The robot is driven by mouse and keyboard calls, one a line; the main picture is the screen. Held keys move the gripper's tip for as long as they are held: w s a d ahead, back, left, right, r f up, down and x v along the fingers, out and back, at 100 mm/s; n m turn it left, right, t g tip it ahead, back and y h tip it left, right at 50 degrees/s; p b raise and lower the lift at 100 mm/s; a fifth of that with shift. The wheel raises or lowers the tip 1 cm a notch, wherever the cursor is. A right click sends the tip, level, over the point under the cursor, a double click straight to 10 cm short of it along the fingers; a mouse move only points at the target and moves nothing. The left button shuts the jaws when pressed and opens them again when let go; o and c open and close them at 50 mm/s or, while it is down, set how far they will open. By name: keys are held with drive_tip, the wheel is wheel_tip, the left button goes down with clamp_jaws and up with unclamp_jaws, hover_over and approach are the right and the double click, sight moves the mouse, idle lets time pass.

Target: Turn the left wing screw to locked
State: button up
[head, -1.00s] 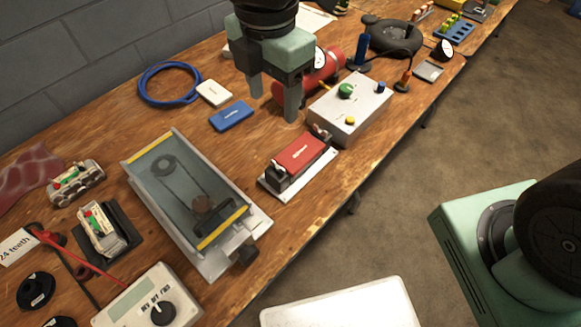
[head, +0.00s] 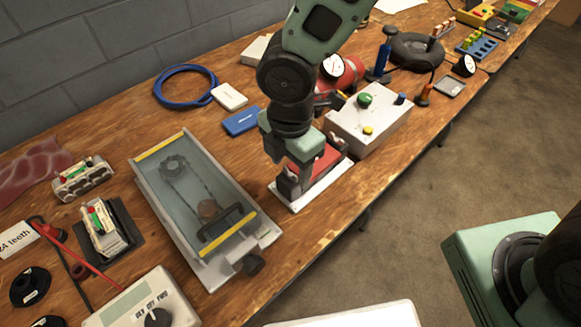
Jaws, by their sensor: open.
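A red block (head: 328,160) sits in a dark holder on a white base plate (head: 322,187) near the bench's front edge. My gripper (head: 288,182) is open and points down at the left end of this holder. The left wing screw is at that end, and my fingers hide most or all of it. I cannot tell whether the fingers touch it or which way its wings point. The right wing screw (head: 333,139), at the far end of the holder, is small and partly seen behind my gripper.
A glass-topped box (head: 142,172) with yellow strips stands close on the left. A grey control box (head: 385,131) with coloured buttons stands close on the right. Blue (head: 241,120) and white (head: 230,96) packs lie behind. The bench front edge is near.

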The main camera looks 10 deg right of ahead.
drive_tip(key=shift+f, duration=0.5)
drive_tip(key=c, duration=1)
